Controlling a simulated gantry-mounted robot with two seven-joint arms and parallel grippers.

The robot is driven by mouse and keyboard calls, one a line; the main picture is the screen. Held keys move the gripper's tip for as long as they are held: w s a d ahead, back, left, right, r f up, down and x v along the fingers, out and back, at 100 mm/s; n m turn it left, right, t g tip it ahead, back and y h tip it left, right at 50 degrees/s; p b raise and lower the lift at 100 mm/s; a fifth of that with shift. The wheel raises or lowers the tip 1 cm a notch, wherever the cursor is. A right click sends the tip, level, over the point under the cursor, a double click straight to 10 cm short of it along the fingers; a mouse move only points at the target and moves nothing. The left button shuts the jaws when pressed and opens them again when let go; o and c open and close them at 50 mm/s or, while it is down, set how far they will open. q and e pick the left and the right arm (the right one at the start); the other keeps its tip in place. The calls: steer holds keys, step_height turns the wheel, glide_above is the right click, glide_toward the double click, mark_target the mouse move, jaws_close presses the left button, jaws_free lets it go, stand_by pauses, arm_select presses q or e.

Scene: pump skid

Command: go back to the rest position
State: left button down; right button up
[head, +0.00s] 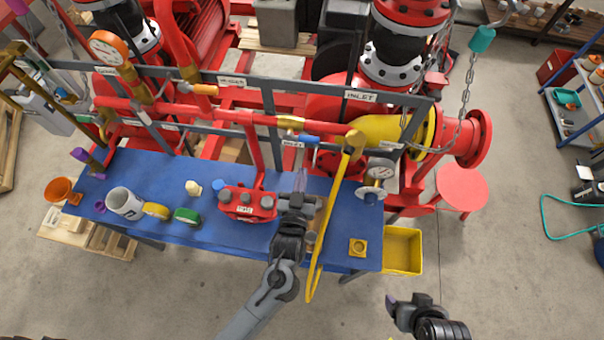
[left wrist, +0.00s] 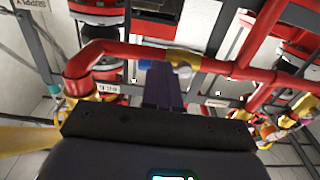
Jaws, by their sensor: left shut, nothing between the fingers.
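My left gripper (head: 301,180) is over the blue bench mat (head: 330,188), between the red block with grey knobs (head: 247,203) and the yellow lever bar (head: 335,195). Its dark purple fingers are together and empty, as the left wrist view (left wrist: 162,85) also shows. In that view the fingers point toward a red pipe (left wrist: 120,47) with a blue-handled valve (left wrist: 150,65); I cannot tell if they touch. My right gripper (head: 392,302) is at the lower right over the bare floor, apart from the bench. Its jaw opening is not clear.
The pump skid's grey frame (head: 268,105) and red pipes stand behind the bench. The floor at lower right is free.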

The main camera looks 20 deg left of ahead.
arm_select(q)
steer(key=s+a+r+m+g+h+p, duration=0.25)
steer(key=s+a+g+p, duration=0.2)
steer(key=s+a, duration=0.45)
steer(key=s+a+r+m+g+p, duration=0.1)
steer(key=s+g, duration=0.8)
steer(key=s, duration=0.4)
steer(key=shift+s+a+g, duration=0.25)
steer(key=shift+g, duration=0.1)
